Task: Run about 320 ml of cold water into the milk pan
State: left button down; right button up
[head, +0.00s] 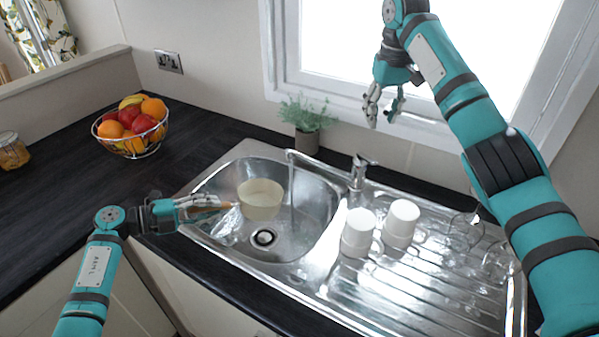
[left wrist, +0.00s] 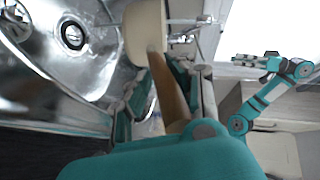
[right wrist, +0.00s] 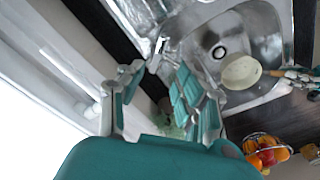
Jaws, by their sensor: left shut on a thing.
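The cream milk pan (head: 261,200) is held level over the sink bowl (head: 222,235). My left gripper (head: 215,203) is shut on its brown handle, which shows in the left wrist view (left wrist: 168,82). The chrome tap (head: 357,178) stands behind the sink, its spout reaching left over the bowl. A thin water stream (head: 291,190) falls from the spout, just right of the pan's rim and apart from it in the head view. The pan's water level cannot be told. My right gripper (head: 383,108) is open and empty, raised above the tap by the window.
Two white cylindrical vessels (head: 358,232) (head: 401,222) and clear glasses (head: 466,230) stand on the drainer, right of the bowl. A potted plant (head: 304,125) stands behind the sink. A fruit bowl (head: 133,130) sits on the dark worktop at left.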

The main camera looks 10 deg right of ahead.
pick_arm(q)
jog(key=shift+w+r, duration=0.1)
jog(key=shift+r, duration=0.1)
pick_arm(e)
jog(key=shift+w+d+r+t, duration=0.15)
jog(key=shift+r+t, duration=0.25)
jog(key=shift+t, duration=0.2)
jog(key=c, duration=0.4)
jog(key=shift+r+t, duration=0.35)
jog(key=shift+t, duration=0.05)
grip_shut()
pick_arm(q)
jog(key=shift+r, duration=0.1)
pick_arm(e)
jog(key=t, duration=0.2)
send_over(368, 157)
notch_tip(368, 157, down, 8)
jog(key=shift+w+d+f, duration=0.1)
jog(key=shift+d+f, duration=0.05)
jog(key=shift+s+f, duration=0.3)
jog(key=shift+f, duration=0.25)
jog(key=shift+s+f, duration=0.25)
jog(key=shift+f, duration=0.3)
jog(key=shift+s+f, duration=0.35)
jog(key=shift+f, duration=0.15)
jog(key=shift+w, duration=0.1)
jog(key=shift+f, duration=0.1)
